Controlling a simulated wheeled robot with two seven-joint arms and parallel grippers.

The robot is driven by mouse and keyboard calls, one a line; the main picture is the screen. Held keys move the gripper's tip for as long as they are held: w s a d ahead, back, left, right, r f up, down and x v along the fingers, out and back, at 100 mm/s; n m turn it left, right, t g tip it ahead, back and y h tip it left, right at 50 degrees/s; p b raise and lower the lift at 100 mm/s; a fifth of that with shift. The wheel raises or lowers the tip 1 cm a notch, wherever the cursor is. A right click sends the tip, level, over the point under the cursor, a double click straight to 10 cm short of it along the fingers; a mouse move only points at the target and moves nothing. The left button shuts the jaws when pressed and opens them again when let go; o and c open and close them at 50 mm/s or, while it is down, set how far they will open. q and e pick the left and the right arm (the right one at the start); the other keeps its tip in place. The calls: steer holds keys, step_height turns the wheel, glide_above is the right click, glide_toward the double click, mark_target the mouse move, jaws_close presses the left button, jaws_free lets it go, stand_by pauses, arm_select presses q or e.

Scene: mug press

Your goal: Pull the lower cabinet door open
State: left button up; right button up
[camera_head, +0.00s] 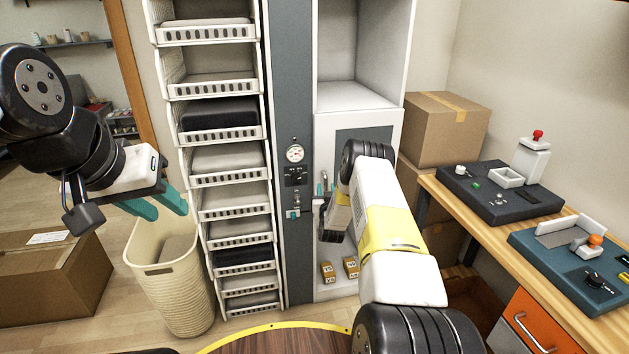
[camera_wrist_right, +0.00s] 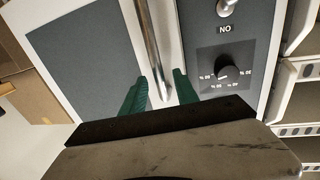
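The white cabinet (camera_head: 408,60) stands at the back centre, with an open upper compartment. Its lower door (camera_head: 365,135) has a grey panel and looks closed; my right arm hides much of it. In the right wrist view, the door's grey panel (camera_wrist_right: 80,60) is at left, beside a vertical metal bar handle (camera_wrist_right: 150,45). My right gripper (camera_wrist_right: 161,93) has its green fingers apart, one on each side of the handle's end; I cannot tell whether they touch it. My left gripper (camera_head: 156,204) is open and empty above the cream bin, far from the cabinet.
A grey column with a gauge (camera_head: 295,153) and a rack of white trays (camera_head: 230,205) stand left of the cabinet. Cardboard boxes (camera_head: 440,125) and a wooden workbench (camera_head: 480,215) are close on the right. The cream bin (camera_head: 190,300) stands at left.

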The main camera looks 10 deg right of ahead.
steer(key=shift+w+d, duration=0.2)
steer(key=shift+w, duration=1.05)
jaws_close()
stand_by(0.5)
